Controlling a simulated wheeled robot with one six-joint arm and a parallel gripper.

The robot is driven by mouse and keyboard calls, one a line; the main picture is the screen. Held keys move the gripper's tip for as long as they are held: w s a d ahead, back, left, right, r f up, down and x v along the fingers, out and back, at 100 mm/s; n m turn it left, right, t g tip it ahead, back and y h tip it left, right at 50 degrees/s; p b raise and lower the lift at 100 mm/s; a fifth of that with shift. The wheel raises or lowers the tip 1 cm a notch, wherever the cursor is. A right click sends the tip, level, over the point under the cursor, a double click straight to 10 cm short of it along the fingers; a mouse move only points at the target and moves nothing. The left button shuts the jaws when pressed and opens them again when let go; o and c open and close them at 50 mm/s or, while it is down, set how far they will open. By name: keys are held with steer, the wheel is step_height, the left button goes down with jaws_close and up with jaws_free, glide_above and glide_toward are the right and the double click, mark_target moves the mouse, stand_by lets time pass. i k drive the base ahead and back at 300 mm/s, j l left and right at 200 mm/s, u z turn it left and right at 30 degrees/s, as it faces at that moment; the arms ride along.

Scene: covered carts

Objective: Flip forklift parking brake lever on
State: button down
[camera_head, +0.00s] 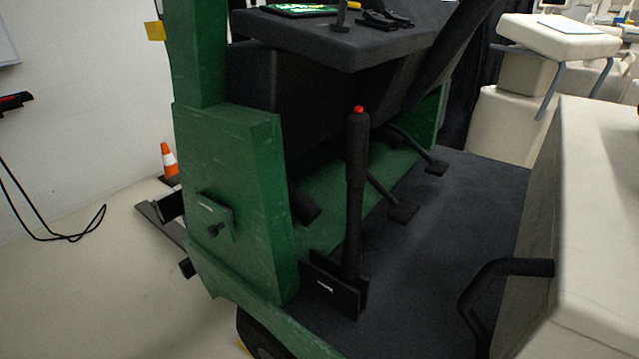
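The parking brake lever (354,190) is a black upright bar with a red button (358,109) on top. It rises nearly straight from a black bracket (332,287) on the floor of the green forklift (240,190), just right of the forklift's green front post. The lever stands clear, with nothing touching its grip. My gripper is not in view, so I cannot see whether it is open or shut.
Pedals (404,212) stand behind the lever under a dark dashboard (340,35). A beige body with a black handle (505,268) is at the right. The dark floor (455,215) between is clear. An orange cone (169,160) stands by the wall.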

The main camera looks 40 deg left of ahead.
mark_target(358, 122)
steer(key=k+u, duration=0.55)
steer(key=u, duration=0.15)
